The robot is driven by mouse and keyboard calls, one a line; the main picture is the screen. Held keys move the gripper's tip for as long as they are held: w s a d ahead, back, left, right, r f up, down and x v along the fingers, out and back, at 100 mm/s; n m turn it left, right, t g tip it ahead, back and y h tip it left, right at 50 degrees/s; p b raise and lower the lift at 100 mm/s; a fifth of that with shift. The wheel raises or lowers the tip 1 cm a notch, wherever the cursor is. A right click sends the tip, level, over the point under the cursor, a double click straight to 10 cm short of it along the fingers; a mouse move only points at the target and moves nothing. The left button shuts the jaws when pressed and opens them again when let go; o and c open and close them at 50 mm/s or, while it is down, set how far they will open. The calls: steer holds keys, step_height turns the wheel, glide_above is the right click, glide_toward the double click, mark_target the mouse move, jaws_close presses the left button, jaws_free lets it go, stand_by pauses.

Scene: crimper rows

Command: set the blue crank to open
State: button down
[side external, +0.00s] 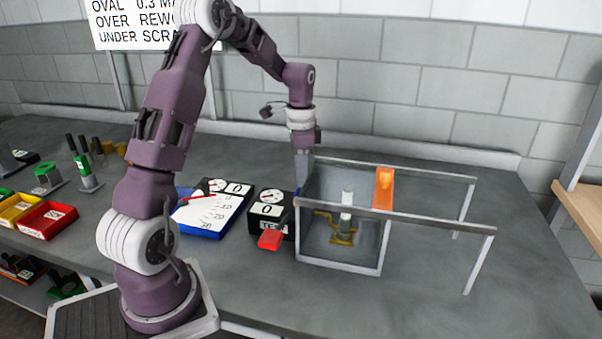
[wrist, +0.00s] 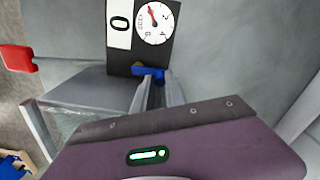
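The blue crank (wrist: 149,73) shows in the wrist view at the near edge of a black gauge box (wrist: 140,45). The box carries a white plate reading 0 and a round dial (wrist: 153,24) with a red needle. It also stands on the bench in the side view (side external: 258,228). My gripper (wrist: 157,82) has its two grey fingers apart, with the tips right at the crank. I cannot tell whether they touch it. In the side view my gripper (side external: 301,186) points down between the gauge box and a metal-framed enclosure, and the crank is mostly hidden.
The enclosure (side external: 340,273) stands close on the right, with rails, an orange piece (side external: 384,188) and a brass fitting (side external: 343,237) inside. A red handle (side external: 270,240) sticks out of the gauge box's front.

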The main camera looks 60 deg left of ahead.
steer(key=shift+a+n, duration=0.1)
steer(key=shift+n, duration=0.3)
steer(key=n, duration=0.1)
steer(key=s+n, duration=0.1)
steer(key=n, duration=0.1)
steer(key=shift+a, duration=0.3)
steer(key=n, duration=0.1)
steer(key=s+n, duration=0.1)
steer(key=n, duration=0.1)
steer(key=shift+s+a+n, duration=0.1)
steer(key=shift+a+n, duration=0.1)
steer(key=shift+n, duration=0.1)
steer(key=n, duration=0.1)
steer(key=s+n, duration=0.1)
steer(key=n, duration=0.2)
steer(key=shift+s, duration=0.25)
steer(key=shift+s+d+n, duration=0.1)
steer(key=shift+s+n, duration=0.1)
steer(key=shift+n, duration=0.45)
steer(key=shift+s+d+n, duration=0.1)
steer(key=shift+s+n, duration=0.1)
steer(key=shift+n, duration=0.45)
steer(key=c, duration=1.4)
jaws_free()
steer(key=shift+o, duration=0.2)
